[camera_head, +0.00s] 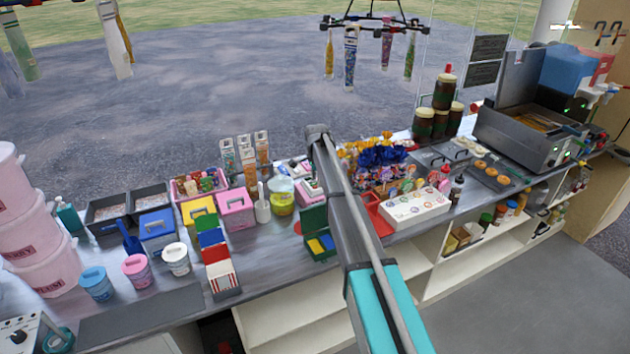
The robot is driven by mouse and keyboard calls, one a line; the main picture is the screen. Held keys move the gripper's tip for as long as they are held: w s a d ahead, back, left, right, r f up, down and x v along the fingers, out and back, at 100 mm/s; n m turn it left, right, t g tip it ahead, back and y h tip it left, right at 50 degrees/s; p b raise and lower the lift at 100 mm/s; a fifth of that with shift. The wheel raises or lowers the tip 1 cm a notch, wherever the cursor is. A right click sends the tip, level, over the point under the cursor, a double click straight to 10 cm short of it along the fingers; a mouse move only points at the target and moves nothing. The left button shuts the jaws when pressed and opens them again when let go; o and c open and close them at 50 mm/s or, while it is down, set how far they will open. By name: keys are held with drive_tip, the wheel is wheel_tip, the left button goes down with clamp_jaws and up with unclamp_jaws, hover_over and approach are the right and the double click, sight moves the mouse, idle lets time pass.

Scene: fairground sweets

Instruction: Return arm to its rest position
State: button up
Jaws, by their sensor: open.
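My arm (352,232) reaches from the bottom edge up over the counter (275,262), with a grey joint at its upper end. Its teal section is nearest the camera and a thin grey link runs alongside. My gripper is not visible in this view. The arm hides part of the counter's middle, between a green box (317,238) and a red stand (374,216).
Pink tubs (32,236) stand at the left, with lidded cups (137,269) nearby. A white lollipop box (415,209), dark jars (443,92) and a fryer (525,134) stand to the right. Packets hang from a rack (374,24) above. Floor (520,300) is clear at lower right.

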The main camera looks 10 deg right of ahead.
idle(0.3)
drive_tip(key=s+d+f+n+b, duration=0.1)
drive_tip(key=s+n, duration=0.3)
drive_tip(key=s, duration=1)
drive_tip(key=s+d+f+n+b, duration=0.1)
drive_tip(key=s+f+n+b, duration=0.2)
drive_tip(key=s, duration=1.1)
drive_tip(key=s+d+f+n+b, duration=0.2)
drive_tip(key=s+n, duration=0.5)
drive_tip(key=s, duration=0.7)
drive_tip(key=shift+s, duration=0.35)
drive_tip(key=shift+a, duration=0.1)
